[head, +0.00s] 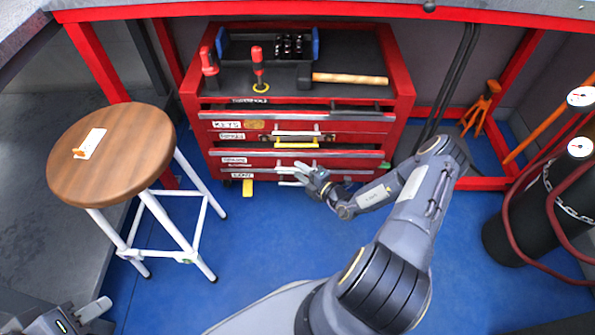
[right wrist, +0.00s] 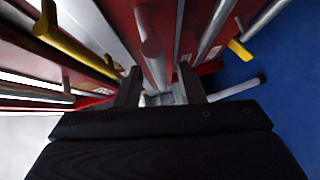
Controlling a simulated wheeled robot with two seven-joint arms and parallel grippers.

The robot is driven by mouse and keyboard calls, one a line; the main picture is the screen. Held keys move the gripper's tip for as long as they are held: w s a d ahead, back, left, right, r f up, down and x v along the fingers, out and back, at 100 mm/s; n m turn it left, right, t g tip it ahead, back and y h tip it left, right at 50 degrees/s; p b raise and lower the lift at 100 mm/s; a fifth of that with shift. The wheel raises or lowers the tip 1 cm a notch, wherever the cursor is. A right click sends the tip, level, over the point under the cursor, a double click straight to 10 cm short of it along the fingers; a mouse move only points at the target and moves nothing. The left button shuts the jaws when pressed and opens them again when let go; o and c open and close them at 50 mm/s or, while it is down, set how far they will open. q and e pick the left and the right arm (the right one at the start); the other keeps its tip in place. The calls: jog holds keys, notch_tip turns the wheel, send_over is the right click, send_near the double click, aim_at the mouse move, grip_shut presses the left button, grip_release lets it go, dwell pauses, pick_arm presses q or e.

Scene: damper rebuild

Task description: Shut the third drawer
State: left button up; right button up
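The red tool chest (head: 200,165) stands under the bench with a stack of labelled drawers. A yellow drawer handle (head: 297,144) shows mid-height, and it also shows at the left of the right wrist view (right wrist: 75,50). A lower drawer front (head: 345,153) sticks out with a dark gap above it; I cannot tell for certain which drawer counts as third. My right gripper (head: 284,176) is in front of the lower drawers. Its fingers (right wrist: 160,88) are apart, with grey handle parts beyond them; contact is unclear. My left gripper (head: 93,311) is low at left, far from the chest.
A wooden-topped stool (head: 115,165) stands left of the chest. An orange jack stand (head: 481,108) and black cylinder (head: 515,225) are at right. The blue floor in front is clear.

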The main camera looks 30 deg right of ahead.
jog(key=shift+x, duration=0.9)
grip_shut()
